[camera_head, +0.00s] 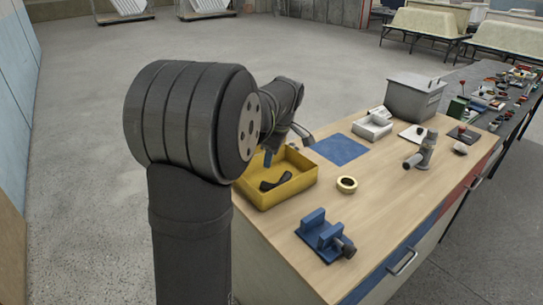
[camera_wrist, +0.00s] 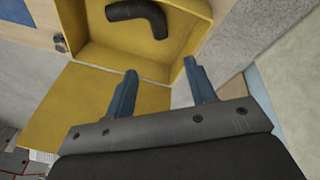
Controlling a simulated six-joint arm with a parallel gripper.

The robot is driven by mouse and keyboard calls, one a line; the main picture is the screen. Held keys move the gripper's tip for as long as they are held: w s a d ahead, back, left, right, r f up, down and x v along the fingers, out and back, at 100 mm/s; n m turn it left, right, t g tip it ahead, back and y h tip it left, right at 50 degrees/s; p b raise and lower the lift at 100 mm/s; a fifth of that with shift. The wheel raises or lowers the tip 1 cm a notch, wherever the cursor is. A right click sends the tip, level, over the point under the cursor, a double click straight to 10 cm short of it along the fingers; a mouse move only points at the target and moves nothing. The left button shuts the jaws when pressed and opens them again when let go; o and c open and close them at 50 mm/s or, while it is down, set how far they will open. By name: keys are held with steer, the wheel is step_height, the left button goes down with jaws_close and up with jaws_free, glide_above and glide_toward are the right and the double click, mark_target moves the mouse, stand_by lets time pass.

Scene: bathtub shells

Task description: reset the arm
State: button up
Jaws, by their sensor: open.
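My gripper (camera_wrist: 161,68) is open, with two blue fingers apart and nothing between them. In the wrist view, it is at the outer side of a yellow bin (camera_wrist: 92,112). A black bent tube (camera_wrist: 152,18) lies inside the bin, ahead of the fingertips. In the head view, the yellow bin (camera_head: 285,193) stands on the near left corner of the wooden bench, with the black tube (camera_head: 276,182) in it. My arm covers part of the bin's left side and most of the gripper; one blue fingertip shows at the bin's back left.
On the bench (camera_head: 385,192) are a tape roll (camera_head: 347,185), blue vise (camera_head: 325,237), blue mat (camera_head: 341,149), white tray (camera_head: 373,127), grey box (camera_head: 415,98) and grey pipe fitting (camera_head: 422,151). Open floor (camera_head: 90,120) lies left of the bench.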

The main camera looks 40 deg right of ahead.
mark_target(266, 184)
steer(key=x, duration=1.2)
steer(key=shift+w+f, duration=0.1)
steer(key=shift+f, duration=0.55)
steer(key=shift+r, duration=0.3)
steer(key=shift+f, duration=0.1)
